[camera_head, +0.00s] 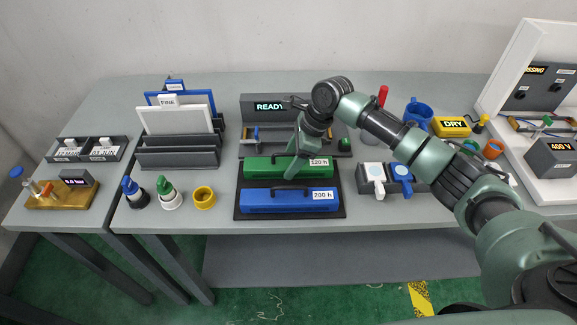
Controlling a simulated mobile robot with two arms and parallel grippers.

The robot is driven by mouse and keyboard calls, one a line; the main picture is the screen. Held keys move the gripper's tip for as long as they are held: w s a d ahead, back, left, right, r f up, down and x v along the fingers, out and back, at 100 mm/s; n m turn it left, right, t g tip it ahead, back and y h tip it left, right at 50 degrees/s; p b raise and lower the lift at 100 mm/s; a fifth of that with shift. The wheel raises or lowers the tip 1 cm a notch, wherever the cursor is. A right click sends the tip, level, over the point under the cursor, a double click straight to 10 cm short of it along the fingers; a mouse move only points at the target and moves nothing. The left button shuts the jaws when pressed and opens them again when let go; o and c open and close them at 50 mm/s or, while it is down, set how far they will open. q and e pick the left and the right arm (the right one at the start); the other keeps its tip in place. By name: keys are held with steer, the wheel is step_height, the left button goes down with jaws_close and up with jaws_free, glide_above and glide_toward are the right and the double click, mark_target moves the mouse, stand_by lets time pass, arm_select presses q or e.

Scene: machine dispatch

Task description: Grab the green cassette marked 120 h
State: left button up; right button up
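The green cassette (262,168) lies on a dark tray (240,210) at the middle of the table, with a white "120 h" label near its right end. The blue cassette (280,200), labelled "200 h", lies just in front of it on the same tray. My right arm reaches in from the right, and my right gripper (292,172) points down over the green cassette, left of its label. It appears to be at the cassette's top, and it hides part of it. I cannot tell whether its fingers are closed on it. My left gripper is out of view.
Behind the tray stands a grey machine with a "READY" display (268,106). Left are a rack of panels (178,150), two bottles and a yellow ring (204,197).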

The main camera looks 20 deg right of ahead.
steer(key=shift+r, duration=0.1)
jaws_close()
steer(key=shift+w, duration=0.1)
